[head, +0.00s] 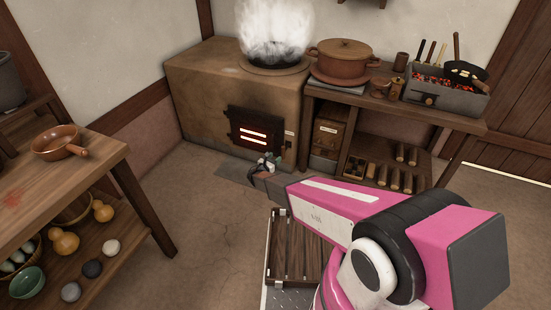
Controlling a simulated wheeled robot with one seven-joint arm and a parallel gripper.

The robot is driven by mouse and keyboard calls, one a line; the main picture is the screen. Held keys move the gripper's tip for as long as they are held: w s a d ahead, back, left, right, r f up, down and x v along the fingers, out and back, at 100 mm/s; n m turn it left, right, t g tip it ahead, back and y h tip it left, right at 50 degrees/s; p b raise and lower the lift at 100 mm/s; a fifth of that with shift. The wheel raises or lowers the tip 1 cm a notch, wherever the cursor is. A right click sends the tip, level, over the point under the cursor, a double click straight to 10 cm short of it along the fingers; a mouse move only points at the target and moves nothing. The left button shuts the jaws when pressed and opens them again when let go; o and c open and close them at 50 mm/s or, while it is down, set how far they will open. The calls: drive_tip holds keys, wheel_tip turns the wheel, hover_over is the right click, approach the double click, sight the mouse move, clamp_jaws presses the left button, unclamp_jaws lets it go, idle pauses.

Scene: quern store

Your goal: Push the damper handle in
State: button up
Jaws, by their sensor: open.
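The clay stove (205,95) stands against the back wall, with a dark fire door (255,133) whose slits glow orange. I cannot make out a damper handle for certain on the stove; part of its lower right front is behind my gripper. A small round wooden knob (429,100) sticks out of the front of the grey charcoal box (455,97) on the right-hand table. My gripper (264,160) is small in view, low in front of the stove's right front. It is open, and nothing shows between its fingers.
White steam rises over the stove top. A lidded clay pot (342,62) sits on the shelved table (400,107) beside the stove. A wooden table (95,160) with a clay pan (60,143) stands at the left. A slatted wooden piece (297,250) lies below my arm. The floor between is clear.

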drive_tip(key=shift+s, duration=0.1)
drive_tip(key=c, duration=0.4)
drive_tip(key=shift+v, duration=0.85)
clamp_jaws()
drive_tip(key=v, duration=0.6)
drive_tip(key=x, duration=1.3)
drive_tip(key=shift+f, duration=0.25)
